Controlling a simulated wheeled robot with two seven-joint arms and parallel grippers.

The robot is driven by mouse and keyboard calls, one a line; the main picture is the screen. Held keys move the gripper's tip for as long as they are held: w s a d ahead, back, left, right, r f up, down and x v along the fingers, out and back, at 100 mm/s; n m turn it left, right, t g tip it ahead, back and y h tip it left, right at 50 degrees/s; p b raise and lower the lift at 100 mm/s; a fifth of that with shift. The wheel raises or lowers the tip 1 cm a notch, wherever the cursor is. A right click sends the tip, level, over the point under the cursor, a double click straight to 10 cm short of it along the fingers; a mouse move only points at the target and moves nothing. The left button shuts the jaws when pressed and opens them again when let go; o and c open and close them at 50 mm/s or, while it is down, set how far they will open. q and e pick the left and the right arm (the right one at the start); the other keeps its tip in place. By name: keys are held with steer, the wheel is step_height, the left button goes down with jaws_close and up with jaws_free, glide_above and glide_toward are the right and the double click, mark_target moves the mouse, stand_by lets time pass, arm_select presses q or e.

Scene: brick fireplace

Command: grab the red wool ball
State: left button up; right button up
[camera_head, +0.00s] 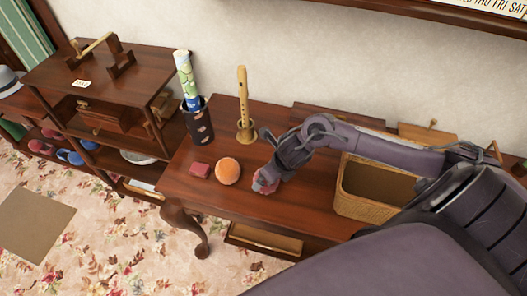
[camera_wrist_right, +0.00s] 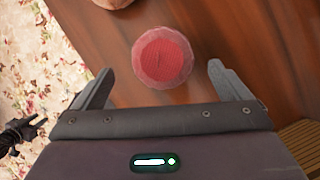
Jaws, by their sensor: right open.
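The red wool ball (camera_wrist_right: 162,57) is round and pinkish red, resting on the dark wooden table. In the right wrist view it lies ahead of my right gripper (camera_wrist_right: 161,70), near the middle between the fingertips, with gaps to both fingers. My right gripper is open and holds nothing. In the head view the ball (camera_head: 265,185) shows just below the gripper (camera_head: 274,172), which partly hides it. A dark pronged shape (camera_wrist_right: 22,132) at the left edge of the wrist view may be my left gripper; its jaws are unclear.
An orange ball (camera_head: 227,171) and a small red block (camera_head: 200,169) lie left of the wool ball. Behind stand a dark cup (camera_head: 198,124) with a rolled paper and a recorder on a stand (camera_head: 243,100). A wicker basket (camera_head: 362,206) stands to the right.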

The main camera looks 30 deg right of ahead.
mark_target(265, 190)
steer(key=shift+w+a+f, duration=0.1)
steer(key=shift+w+f, duration=0.05)
steer(key=shift+f, duration=0.45)
steer(key=p+x, duration=0.1)
steer(key=x, duration=0.2)
steer(key=shift+w+f, duration=0.25)
steer(key=shift+f, duration=0.05)
steer(key=shift+w+f, duration=0.15)
steer(key=shift+f, duration=0.3)
arm_select(q)
steer(key=shift+s+r, duration=0.6)
steer(key=shift+r, duration=0.05)
arm_select(e)
steer(key=c, duration=1.1)
steer(key=shift+o, duration=0.2)
